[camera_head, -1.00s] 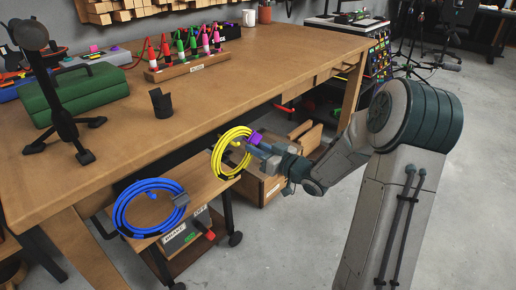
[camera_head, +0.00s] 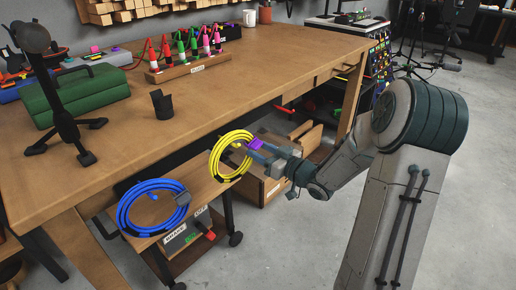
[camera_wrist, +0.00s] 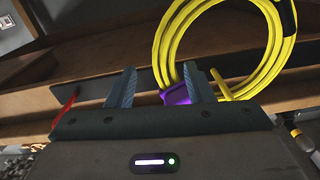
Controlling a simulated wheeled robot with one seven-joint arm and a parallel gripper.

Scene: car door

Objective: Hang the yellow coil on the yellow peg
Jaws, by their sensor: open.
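The yellow coil (camera_head: 213,163) is upright beside the front of the workbench, right of the blue coil; its upper part also shows in the wrist view (camera_wrist: 163,45). A purple piece (camera_head: 255,144) sits at its right side; in the wrist view the purple piece (camera_wrist: 177,97) lies between my fingers, close to the right one. My gripper (camera_wrist: 160,88) is open around it; in the head view it (camera_head: 256,147) reaches the coil from the right. A short yellow stub (camera_wrist: 221,84), apparently the yellow peg, crosses the coil. I cannot tell how fully the coil rests on it.
A blue coil (camera_head: 122,213) hangs to the left, with a blue peg stub inside. The workbench (camera_head: 215,95) is above, with a green case (camera_head: 75,95) and a rack of coloured items (camera_head: 190,68). An open wooden drawer (camera_head: 268,188) is behind my gripper.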

